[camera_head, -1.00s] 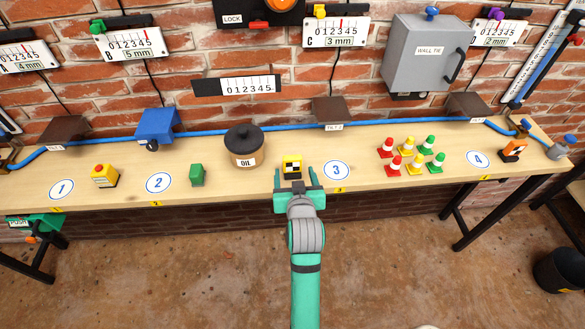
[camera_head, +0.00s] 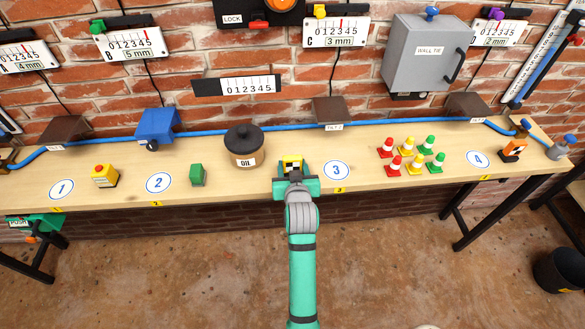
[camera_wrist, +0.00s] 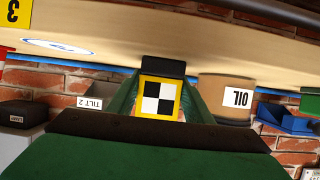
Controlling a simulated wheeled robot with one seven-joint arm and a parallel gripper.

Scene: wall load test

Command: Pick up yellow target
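The yellow target is a small yellow block with a black-and-white checkered face. It stands on the wooden bench left of the number 3 disc in the head view (camera_head: 292,161). In the wrist view, which is upside down, its checkered face (camera_wrist: 160,98) sits in the middle. My gripper (camera_head: 294,170) is at the bench's front edge with its green fingers on either side of the target. In the wrist view the fingers (camera_wrist: 160,100) flank the target closely. I cannot tell whether they press on it.
A black-lidded oil pot (camera_head: 244,146) stands just left of the target. A green block (camera_head: 198,174) is farther left. Several small cones (camera_head: 410,152) stand to the right, past the number 3 disc (camera_head: 337,170). A blue pipe (camera_head: 285,128) runs along the back near the brick wall.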

